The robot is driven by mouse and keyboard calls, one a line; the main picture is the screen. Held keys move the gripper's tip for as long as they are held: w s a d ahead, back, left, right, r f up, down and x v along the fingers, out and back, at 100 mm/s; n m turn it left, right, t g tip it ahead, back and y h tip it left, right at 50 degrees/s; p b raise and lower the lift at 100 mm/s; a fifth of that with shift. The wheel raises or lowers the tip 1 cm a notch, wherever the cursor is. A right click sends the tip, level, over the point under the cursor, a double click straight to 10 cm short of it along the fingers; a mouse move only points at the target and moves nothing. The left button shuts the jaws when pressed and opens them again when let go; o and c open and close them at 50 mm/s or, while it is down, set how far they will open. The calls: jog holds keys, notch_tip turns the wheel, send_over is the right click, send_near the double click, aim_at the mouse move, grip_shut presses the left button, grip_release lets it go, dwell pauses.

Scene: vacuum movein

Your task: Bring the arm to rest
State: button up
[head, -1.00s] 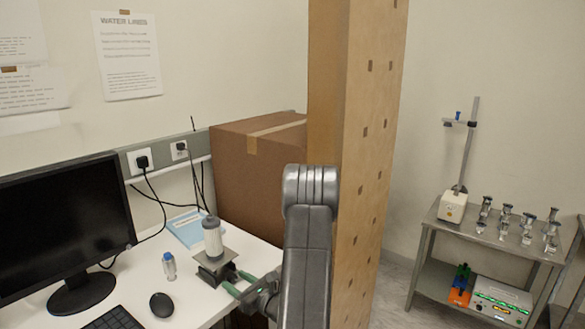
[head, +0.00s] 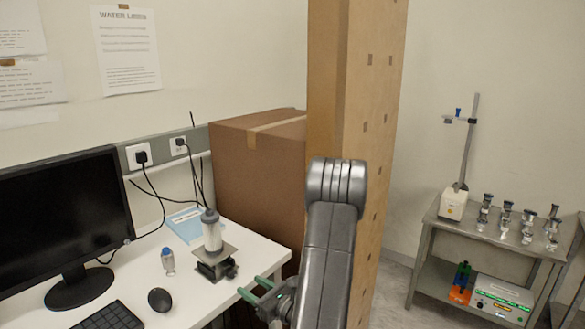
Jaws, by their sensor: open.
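My gripper (head: 262,290) shows in the head view at the front edge of the white desk, with green-tipped fingers. It is open and empty. My grey arm (head: 330,240) rises in front of the wooden post and hides part of it. A white cylinder with a grey cap (head: 212,232) stands upright on a small dark jack stand (head: 215,264) on the desk. The gripper is apart from the stand, to its lower right.
On the desk (head: 190,285) are a monitor (head: 62,215), a mouse (head: 160,300), a keyboard (head: 108,318), a small bottle (head: 168,261) and a blue booklet (head: 187,224). A cardboard box (head: 255,185) and a tall wooden post (head: 375,120) stand close behind my arm. A metal cart (head: 480,236) stands right.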

aim_at(234, 274)
jog(key=b+v, duration=0.1)
jog(key=v, duration=0.6)
jog(key=p+x, duration=0.3)
jog(key=x, duration=1)
jog(key=shift+w+a+r, duration=0.15)
jog(key=shift+a, duration=0.25)
jog(key=shift+w+n, duration=0.1)
jog(key=shift+n, duration=0.2)
jog(key=shift+d+n+p, duration=0.15)
jog(key=shift+n+p, duration=0.55)
jog(key=shift+n, duration=0.4)
jog(key=s+d+m+b, duration=0.4)
jog(key=s+d+b, duration=0.3)
jog(key=d+b, duration=0.1)
jog(key=shift+d, duration=0.55)
jog(key=shift+s, duration=0.15)
